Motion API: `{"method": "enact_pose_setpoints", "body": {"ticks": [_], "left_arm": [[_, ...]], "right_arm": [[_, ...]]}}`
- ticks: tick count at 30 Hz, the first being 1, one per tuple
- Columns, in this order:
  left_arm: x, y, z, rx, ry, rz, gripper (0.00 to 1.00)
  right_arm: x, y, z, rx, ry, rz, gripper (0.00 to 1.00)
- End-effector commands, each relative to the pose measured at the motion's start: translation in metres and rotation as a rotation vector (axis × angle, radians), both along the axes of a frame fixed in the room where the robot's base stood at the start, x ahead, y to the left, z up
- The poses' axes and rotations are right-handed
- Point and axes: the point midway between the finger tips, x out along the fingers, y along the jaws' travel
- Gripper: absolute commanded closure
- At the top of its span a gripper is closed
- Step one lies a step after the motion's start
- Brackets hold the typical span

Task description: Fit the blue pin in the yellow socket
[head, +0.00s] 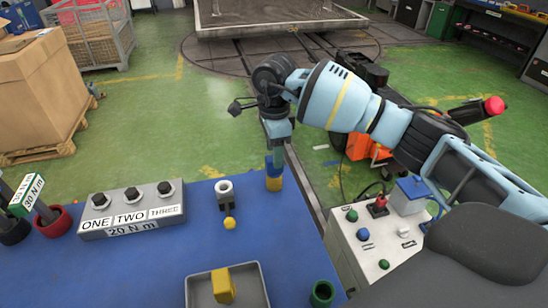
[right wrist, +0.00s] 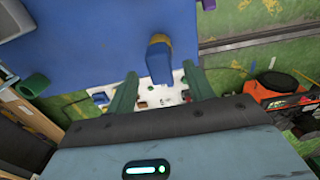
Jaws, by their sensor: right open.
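The blue pin (head: 274,168) stands upright at the yellow socket (head: 275,184) near the far right edge of the blue table. Its lower end appears to be inside the socket, though the depth is hidden. In the right wrist view the blue pin (right wrist: 159,66) shows with the yellow socket (right wrist: 160,39) around its far end. My right gripper (head: 277,149) points down just above the pin. In the right wrist view its green fingers (right wrist: 160,76) are apart, one on either side of the pin's near end, with gaps visible. My left gripper is not in view.
A labelled knob box (head: 132,210) is at left, a button panel (head: 376,245) at right.

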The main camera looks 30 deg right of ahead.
Motion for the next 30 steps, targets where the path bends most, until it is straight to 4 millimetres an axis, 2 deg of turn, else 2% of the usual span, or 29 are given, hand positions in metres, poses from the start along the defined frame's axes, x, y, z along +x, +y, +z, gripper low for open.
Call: {"method": "enact_pose_setpoints", "body": {"ticks": [3, 10, 30], "left_arm": [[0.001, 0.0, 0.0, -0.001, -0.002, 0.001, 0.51], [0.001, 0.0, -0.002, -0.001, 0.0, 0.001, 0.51], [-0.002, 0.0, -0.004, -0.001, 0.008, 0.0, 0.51]], "right_arm": [[0.001, 0.0, 0.02, 0.0, -0.003, 0.0, 0.47], [0.0, 0.0, 0.043, 0.001, -0.001, 0.001, 0.47], [0.0, 0.0, 0.046, 0.001, 0.0, 0.001, 0.47]]}}
